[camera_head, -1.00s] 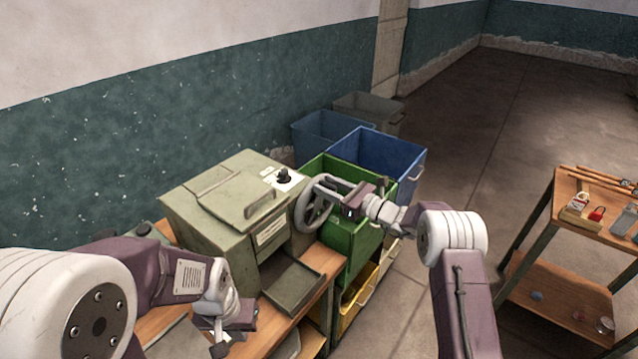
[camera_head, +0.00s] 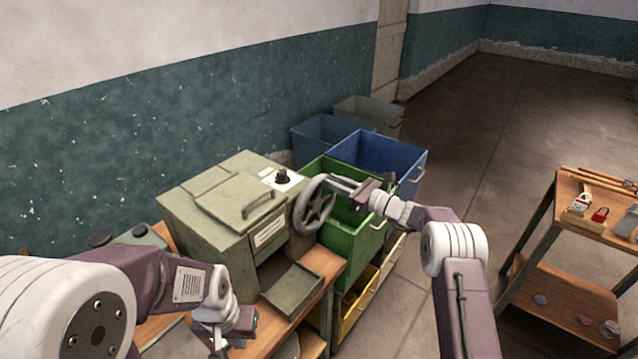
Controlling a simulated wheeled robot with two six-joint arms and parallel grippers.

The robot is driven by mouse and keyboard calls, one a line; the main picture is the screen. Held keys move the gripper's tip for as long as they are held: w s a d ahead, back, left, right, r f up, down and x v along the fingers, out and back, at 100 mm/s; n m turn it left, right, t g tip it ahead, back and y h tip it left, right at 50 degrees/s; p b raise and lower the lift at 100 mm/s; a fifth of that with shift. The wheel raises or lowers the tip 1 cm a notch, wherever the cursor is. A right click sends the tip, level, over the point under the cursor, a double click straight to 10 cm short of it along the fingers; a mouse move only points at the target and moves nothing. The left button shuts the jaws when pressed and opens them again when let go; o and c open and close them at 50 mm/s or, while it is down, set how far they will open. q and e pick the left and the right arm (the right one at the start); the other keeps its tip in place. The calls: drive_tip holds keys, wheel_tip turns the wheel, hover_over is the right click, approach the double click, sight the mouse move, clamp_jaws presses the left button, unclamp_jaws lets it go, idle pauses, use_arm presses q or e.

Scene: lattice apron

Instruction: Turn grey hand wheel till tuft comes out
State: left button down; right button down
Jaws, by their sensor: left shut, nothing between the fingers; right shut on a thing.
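The grey hand wheel (camera_head: 314,204) is mounted on the right side of a grey-green machine (camera_head: 222,212). My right gripper (camera_head: 338,184) is at the upper right of the wheel, shut on its rim or handle; which part is hard to tell. An open tray (camera_head: 293,289) sits at the machine's front, and I see no tuft in it. My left gripper (camera_head: 222,340) is shut and empty, low in front of the machine over the bench.
Green (camera_head: 352,238), blue (camera_head: 385,158) and yellow (camera_head: 356,308) bins stand right of the bench (camera_head: 326,262). A wooden shelf table (camera_head: 568,215) with padlocks stands at the far right. The floor between is clear.

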drive_tip(key=w+d+f+b, duration=0.2)
drive_tip(key=w+f+b, duration=0.2)
drive_tip(key=f+b, duration=0.1)
drive_tip(key=shift+d+b, duration=0.4)
drive_tip(key=shift+b, duration=0.4)
drive_tip(key=shift+s+f, duration=0.1)
